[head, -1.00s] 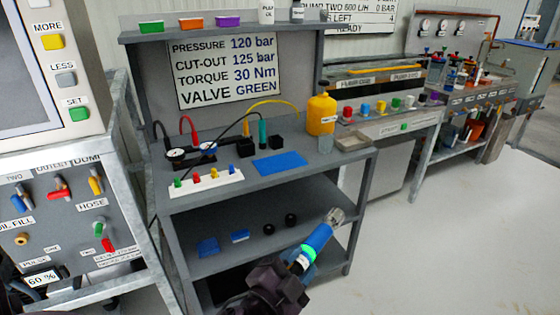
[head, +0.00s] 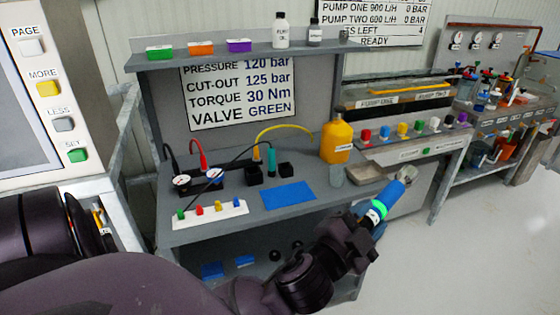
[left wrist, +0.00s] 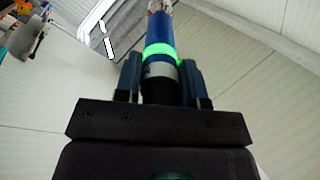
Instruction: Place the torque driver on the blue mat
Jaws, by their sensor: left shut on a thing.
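The torque driver (head: 390,197) is a blue cylinder with a glowing green ring and a metal head. My left gripper (head: 370,224) is shut on it and holds it tilted, head up and to the right, in front of the bench's right end. In the left wrist view the driver (left wrist: 160,35) sits between the two fingers (left wrist: 161,84). The blue mat (head: 288,195) lies flat and bare on the grey bench top, to the left of the driver in the head view. My right gripper is not in view.
A shelf (head: 220,57) hangs above. Floor at right is clear.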

